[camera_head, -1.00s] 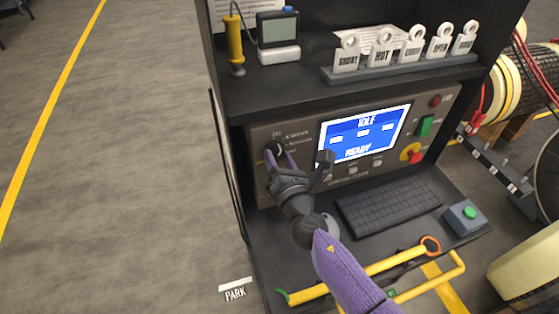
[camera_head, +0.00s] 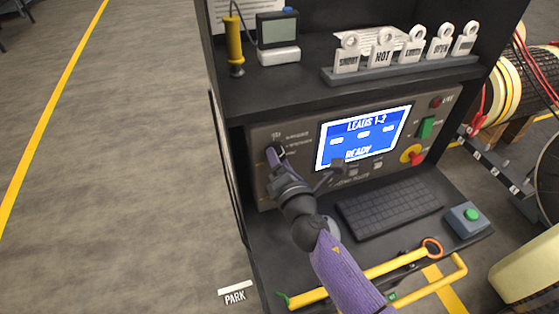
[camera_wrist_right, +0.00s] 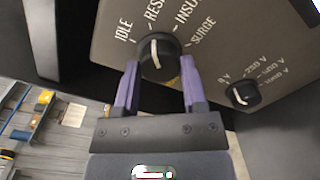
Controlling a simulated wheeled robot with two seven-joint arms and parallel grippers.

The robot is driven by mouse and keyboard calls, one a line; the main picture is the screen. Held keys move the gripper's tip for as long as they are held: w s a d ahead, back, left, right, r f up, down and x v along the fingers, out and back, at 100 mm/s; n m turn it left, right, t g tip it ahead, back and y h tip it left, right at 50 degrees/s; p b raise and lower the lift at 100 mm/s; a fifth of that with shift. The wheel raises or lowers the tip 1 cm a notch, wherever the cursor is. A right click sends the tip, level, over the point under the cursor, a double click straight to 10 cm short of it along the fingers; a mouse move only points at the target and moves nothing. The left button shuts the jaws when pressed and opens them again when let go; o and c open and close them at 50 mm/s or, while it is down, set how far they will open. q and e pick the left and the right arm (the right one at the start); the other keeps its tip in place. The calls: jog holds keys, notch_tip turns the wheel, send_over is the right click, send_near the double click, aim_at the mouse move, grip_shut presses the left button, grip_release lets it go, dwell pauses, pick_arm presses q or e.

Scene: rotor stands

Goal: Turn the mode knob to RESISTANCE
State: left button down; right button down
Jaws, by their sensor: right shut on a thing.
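The black mode knob (camera_wrist_right: 157,57) sits on the tester's grey panel, with IDLE, RES…, INSU… and SURGE labels around it. Its white pointer line points up toward the RES… label, whose end is cut off by the frame edge. My right gripper (camera_wrist_right: 159,76) is shut on the knob, with one purple finger at each side. In the head view my right gripper (camera_head: 276,160) covers most of the knob at the panel's left. The blue screen (camera_head: 362,138) reads LEADS 1-2 and READY. My left gripper is not in view.
A smaller voltage knob (camera_wrist_right: 241,93) sits right of the mode knob. A red-and-yellow knob (camera_head: 411,154) is at the panel's right. Tags (camera_head: 384,50) stand on the upper shelf.

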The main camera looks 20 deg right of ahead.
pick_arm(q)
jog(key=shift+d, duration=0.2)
pick_arm(e)
jog(key=shift+c, duration=0.7)
grip_release()
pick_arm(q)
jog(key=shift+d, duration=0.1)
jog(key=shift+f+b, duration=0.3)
pick_arm(e)
jog(key=s, duration=1)
jog(key=shift+d+r, duration=0.1)
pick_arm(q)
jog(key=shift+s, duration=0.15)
pick_arm(e)
jog(key=shift+s, duration=0.1)
